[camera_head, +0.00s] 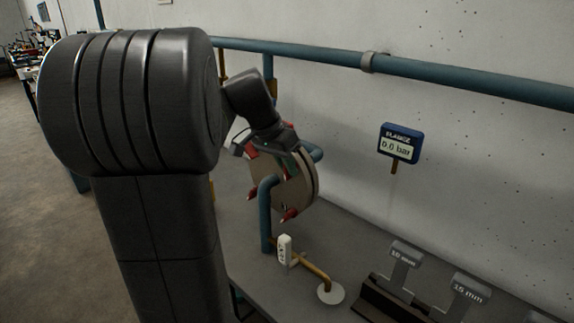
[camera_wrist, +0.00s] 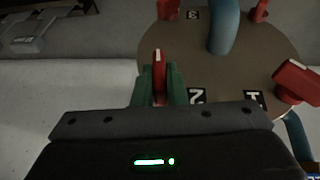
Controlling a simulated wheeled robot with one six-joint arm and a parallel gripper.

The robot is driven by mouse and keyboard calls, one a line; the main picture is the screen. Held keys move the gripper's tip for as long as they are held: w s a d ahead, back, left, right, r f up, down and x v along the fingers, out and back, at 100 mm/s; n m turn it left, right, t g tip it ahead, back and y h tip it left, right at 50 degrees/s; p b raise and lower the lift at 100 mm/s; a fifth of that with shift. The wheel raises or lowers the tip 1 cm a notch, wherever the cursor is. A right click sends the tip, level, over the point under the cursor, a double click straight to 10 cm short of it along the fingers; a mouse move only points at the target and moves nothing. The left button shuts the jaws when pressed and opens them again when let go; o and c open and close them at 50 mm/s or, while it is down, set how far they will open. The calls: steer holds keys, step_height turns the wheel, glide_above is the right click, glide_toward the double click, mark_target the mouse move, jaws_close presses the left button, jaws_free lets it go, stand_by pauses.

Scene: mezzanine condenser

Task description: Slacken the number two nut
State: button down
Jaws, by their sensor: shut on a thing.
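The round flange (camera_wrist: 240,60) fills the upper right of the wrist view, with a blue pipe (camera_wrist: 224,25) at its middle. The number two plate (camera_wrist: 196,95) is on its face. My gripper (camera_wrist: 159,78), with green fingers, is shut on a red nut (camera_wrist: 158,57) beside that plate, at the disc's edge. Other red nuts (camera_wrist: 297,82) stand around the flange. In the head view my gripper (camera_head: 270,142) is at the top of the flange (camera_head: 299,186), and the held nut is mostly hidden. Red nuts (camera_head: 290,215) show lower on the face.
A blue gauge (camera_head: 400,142) on the wall reads 0.0 bar. A white tag (camera_head: 285,250) hangs by a brass pipe (camera_head: 315,270) in front of the flange. A dark rack (camera_head: 392,302) with size-marked grey tools (camera_head: 405,254) stands at the lower right. A blue pipe (camera_head: 450,80) runs along the wall.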

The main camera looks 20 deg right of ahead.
steer(key=g+p, duration=0.1)
steer(key=g+h+p, duration=0.1)
steer(key=n+g+p, duration=0.1)
steer(key=g, duration=0.1)
steer(key=shift+w+a+h, duration=0.1)
steer(key=shift+w+h, duration=0.15)
steer(key=shift+h, duration=0.15)
steer(key=g+h, duration=0.1)
steer(key=g, duration=0.1)
steer(key=n+g+h+p, duration=0.1)
steer(key=g, duration=0.1)
steer(key=shift+w+f+p, duration=0.15)
steer(key=shift+f+p, duration=0.05)
steer(key=shift+p, duration=0.1)
stand_by(0.3)
steer(key=c, duration=1.5)
jaws_free()
steer(key=shift+o, duration=0.2)
steer(key=shift+a, duration=0.1)
